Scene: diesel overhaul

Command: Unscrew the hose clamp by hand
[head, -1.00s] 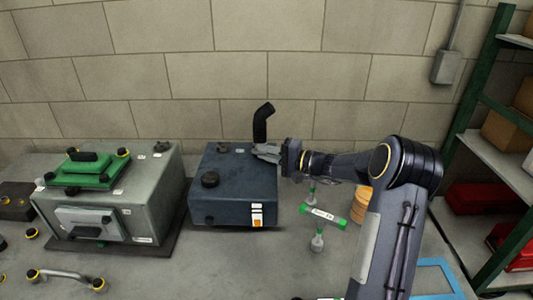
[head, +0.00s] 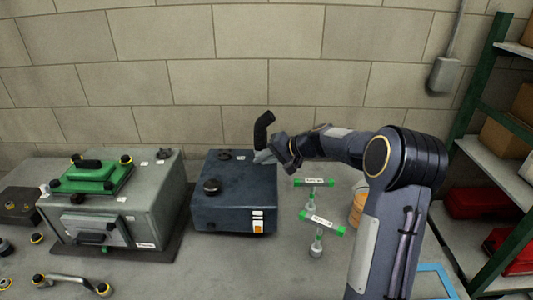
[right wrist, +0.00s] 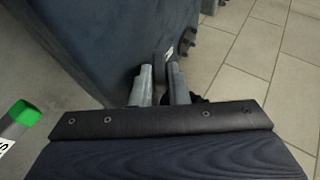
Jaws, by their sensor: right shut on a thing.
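A black bent hose (head: 262,130) stands up from the back right of the dark blue tank (head: 235,200). My right gripper (head: 264,156) comes in from the right and is shut at the base of the hose, at the tank's top right edge. The hose clamp itself is hidden by the fingers and too small to make out. In the right wrist view, my two grey fingers (right wrist: 161,80) stand close together beside the dark tank wall (right wrist: 110,40), with something dark between them. My left gripper is not in view.
Green-handled T-shaped tools (head: 322,222) stand on the bench right of the tank. A grey box (head: 150,200) with a green cover (head: 95,178) is at the left. A block wall is behind, and a green-framed shelf (head: 490,150) stands at the right.

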